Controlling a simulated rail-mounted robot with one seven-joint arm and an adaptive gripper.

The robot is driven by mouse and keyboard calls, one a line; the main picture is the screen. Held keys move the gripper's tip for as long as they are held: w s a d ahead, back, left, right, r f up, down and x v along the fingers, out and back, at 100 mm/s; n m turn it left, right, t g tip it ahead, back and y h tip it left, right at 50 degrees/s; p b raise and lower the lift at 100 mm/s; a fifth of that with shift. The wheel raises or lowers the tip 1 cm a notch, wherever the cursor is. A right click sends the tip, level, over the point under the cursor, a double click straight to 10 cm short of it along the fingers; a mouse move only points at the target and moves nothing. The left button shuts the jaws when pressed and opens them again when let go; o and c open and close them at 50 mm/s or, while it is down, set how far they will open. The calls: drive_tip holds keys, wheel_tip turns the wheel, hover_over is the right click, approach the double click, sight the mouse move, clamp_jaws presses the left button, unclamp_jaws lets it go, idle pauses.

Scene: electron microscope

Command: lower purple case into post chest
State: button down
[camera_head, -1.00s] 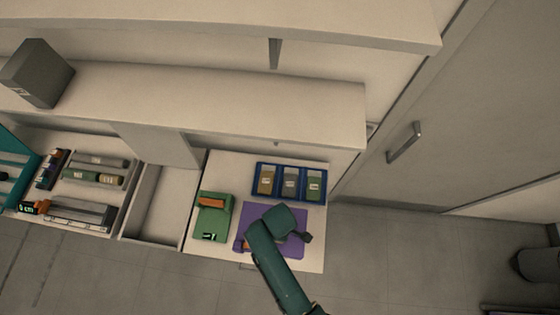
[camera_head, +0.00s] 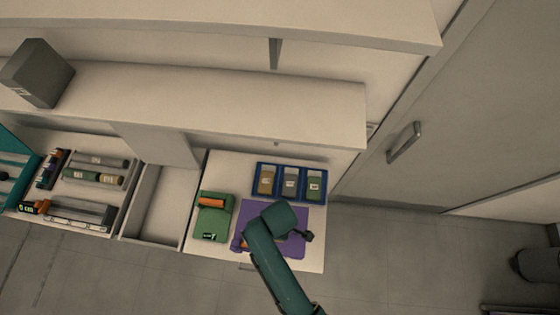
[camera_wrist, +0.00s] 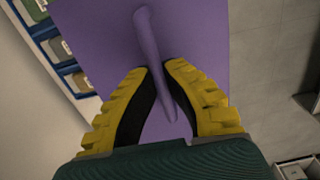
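My gripper (camera_wrist: 157,68) has yellow ridged fingers closed on both sides of that handle. No label marks the post chest; an open, empty drawer compartment (camera_head: 163,203) is left of the right-hand drawer.
A blue tray (camera_head: 290,198) with several labelled boxes lies behind the case. A green case (camera_head: 213,226) with an orange handle is to its left. Farther left, a drawer holds cylinders (camera_head: 95,177) and other items. A grey box (camera_head: 38,75) stands on the upper shelf.

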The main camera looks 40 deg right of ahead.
drive_tip(key=shift+w+r, duration=0.1)
drive_tip(key=shift+w+a+b, duration=0.4)
drive_tip(key=shift+w+a, duration=1.2)
drive_tip(key=shift+w, duration=0.3)
drive_tip(key=shift+w+a+b, duration=0.75)
drive_tip(key=shift+w+a, duration=0.85)
drive_tip(key=shift+w, duration=0.3)
